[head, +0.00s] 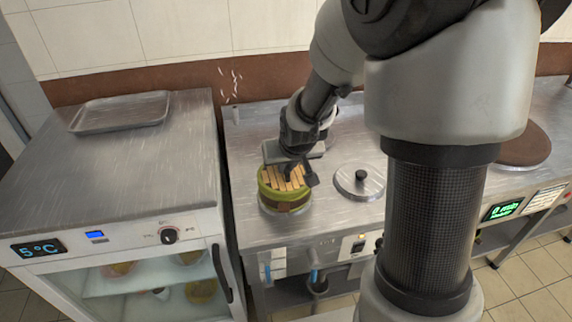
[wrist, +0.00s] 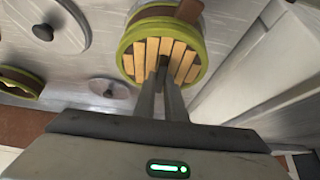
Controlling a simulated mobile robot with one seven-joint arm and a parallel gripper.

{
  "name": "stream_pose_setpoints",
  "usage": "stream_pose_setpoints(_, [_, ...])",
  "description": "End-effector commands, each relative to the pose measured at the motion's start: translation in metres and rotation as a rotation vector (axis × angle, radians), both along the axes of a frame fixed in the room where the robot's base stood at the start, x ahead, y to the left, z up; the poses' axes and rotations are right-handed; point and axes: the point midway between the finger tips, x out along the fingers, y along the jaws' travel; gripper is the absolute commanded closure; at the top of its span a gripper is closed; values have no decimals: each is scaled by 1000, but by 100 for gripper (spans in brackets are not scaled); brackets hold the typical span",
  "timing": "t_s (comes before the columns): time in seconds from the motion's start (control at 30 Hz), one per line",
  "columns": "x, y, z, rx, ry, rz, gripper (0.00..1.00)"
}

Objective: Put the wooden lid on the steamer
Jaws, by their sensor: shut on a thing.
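The round steamer (head: 285,203) has a green rim and a brown band. It stands on the steel counter at its left front, and its rim (wrist: 127,64) shows in the wrist view. The wooden lid (head: 271,177), made of pale slats, lies within the green rim as seen from above, and it also shows in the wrist view (wrist: 140,60). I cannot tell whether it rests fully or is slightly raised. My gripper (wrist: 164,75) is above the lid's middle, its fingers close together on the dark part at the centre. The fingers hide part of the slats.
A metal lid with a dark knob (head: 360,182) lies right of the steamer. A second lid (wrist: 108,89) and another green-rimmed vessel (wrist: 20,90) show in the wrist view. A fridge (head: 125,240) with a tray (head: 120,112) stands left. A brown disc (head: 525,145) is far right.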

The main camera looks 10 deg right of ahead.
Motion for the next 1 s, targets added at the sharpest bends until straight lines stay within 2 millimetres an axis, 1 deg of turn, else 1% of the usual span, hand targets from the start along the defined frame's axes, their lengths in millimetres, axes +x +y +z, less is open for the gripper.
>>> stream_pose_setpoints(0.2, [0, 0, -5, 0, 0, 0, 100])
stream_pose_setpoints(0.23, [0, 0, -5, 0, 0, 0, 88])
stream_pose_setpoints(0.27, [0, 0, -4, 0, 0, 0, 83])
stream_pose_setpoints(0.3, [0, 0, -4, 0, 0, 0, 82])
stream_pose_setpoints(0.57, [0, 0, -4, 0, 0, 0, 82])
stream_pose_setpoints(1.0, [-18, 0, 26, 0, -1, 0, 82])
